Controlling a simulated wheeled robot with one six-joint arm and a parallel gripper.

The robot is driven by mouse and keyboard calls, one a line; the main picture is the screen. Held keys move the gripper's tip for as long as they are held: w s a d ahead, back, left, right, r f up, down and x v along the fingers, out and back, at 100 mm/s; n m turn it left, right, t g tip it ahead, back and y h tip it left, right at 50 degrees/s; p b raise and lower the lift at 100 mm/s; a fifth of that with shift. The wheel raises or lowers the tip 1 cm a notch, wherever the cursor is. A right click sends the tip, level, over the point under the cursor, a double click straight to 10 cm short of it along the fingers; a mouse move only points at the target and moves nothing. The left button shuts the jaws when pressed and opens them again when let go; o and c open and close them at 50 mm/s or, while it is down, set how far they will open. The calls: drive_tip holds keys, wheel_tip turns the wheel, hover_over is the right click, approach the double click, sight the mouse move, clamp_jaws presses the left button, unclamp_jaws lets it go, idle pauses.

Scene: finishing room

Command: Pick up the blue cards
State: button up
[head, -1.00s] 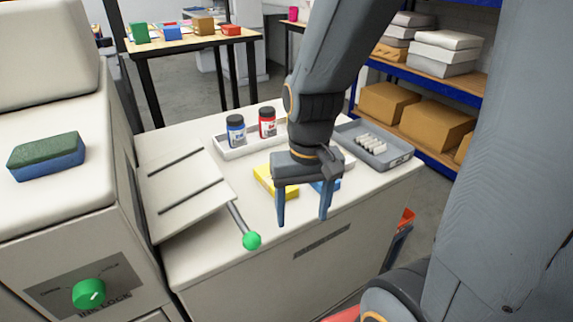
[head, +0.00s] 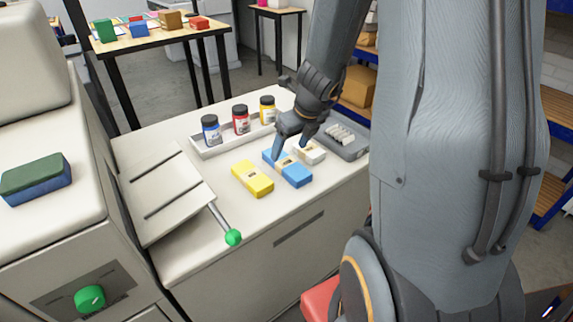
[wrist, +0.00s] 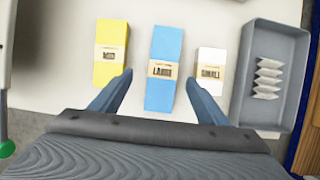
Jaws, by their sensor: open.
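The blue cards (head: 292,172) are a banded stack lying flat on the white counter, between a yellow stack (head: 252,179) and a smaller white stack (head: 311,153). In the wrist view the blue cards (wrist: 165,62) lie in the middle, with a paper band and printed label across them. My gripper (head: 290,152) is open and empty. In the wrist view its fingertips (wrist: 159,78) point toward the two sides of the blue cards' near half. In the head view one finger overlaps the far end of the stack; I cannot tell whether they touch.
A grey tray (wrist: 241,111) with pale pieces is to the right of the white stack. A white rack (head: 205,151) with blue, red and yellow jars stands behind. A green-knobbed lever (head: 233,237) sticks out at the left. The counter's front is clear.

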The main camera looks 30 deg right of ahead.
sight(286, 167)
drive_tip(key=b+x, duration=0.1)
drive_tip(key=x, duration=0.1)
drive_tip(key=b+x, duration=0.1)
drive_tip(key=x, duration=0.1)
drive_tip(key=b+x, duration=0.1)
drive_tip(key=x, duration=0.2)
drive_tip(key=shift+d+f, duration=0.2)
drive_tip(key=shift+d, duration=0.15)
drive_tip(key=shift+s, duration=0.1)
drive_tip(key=c, duration=1.3)
